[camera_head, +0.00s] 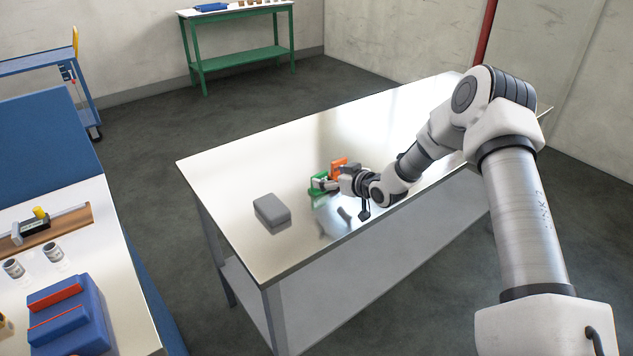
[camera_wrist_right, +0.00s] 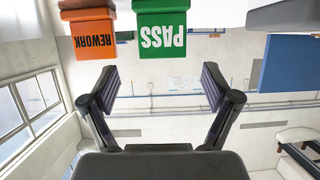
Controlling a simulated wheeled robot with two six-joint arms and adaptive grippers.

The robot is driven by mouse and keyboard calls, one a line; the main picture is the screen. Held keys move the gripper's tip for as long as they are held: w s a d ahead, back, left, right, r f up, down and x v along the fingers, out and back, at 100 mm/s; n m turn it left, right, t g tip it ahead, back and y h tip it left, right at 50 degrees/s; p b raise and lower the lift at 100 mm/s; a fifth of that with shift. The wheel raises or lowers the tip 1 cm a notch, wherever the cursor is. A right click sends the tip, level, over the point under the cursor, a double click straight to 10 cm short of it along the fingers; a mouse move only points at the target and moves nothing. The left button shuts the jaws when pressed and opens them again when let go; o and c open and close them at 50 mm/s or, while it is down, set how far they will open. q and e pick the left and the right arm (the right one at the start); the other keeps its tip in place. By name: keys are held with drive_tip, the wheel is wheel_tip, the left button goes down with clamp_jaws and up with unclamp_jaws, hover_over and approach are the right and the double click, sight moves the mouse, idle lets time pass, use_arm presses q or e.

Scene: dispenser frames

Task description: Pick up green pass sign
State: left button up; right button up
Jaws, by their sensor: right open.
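The green pass sign (camera_head: 318,182) stands on the metal table in the head view, partly hidden by my right gripper (camera_head: 332,185). In the right wrist view the green pass sign (camera_wrist_right: 162,32) appears upside down at the top, just beyond the fingertips and roughly centred between them. My right gripper (camera_wrist_right: 161,82) is open, with nothing between its fingers. It is low over the table, close to the sign; I cannot tell whether it touches it. My left gripper is not in view.
An orange rework sign (camera_head: 338,163) stands right behind the green one; it also shows in the right wrist view (camera_wrist_right: 88,32). A grey box (camera_head: 271,210) sits to the left on the shiny table (camera_head: 240,160). The table's far left is clear.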

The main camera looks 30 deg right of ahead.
sight(319, 174)
drive_tip(key=p+x, duration=0.1)
drive_tip(key=x, duration=0.4)
drive_tip(key=shift+w+a+f, duration=0.15)
drive_tip(key=shift+w+a, duration=0.05)
drive_tip(key=shift+w, duration=0.05)
drive_tip(key=shift+s, duration=0.25)
drive_tip(key=shift+c, duration=0.3)
drive_tip(key=c, duration=1.2)
drive_tip(key=shift+r, duration=0.2)
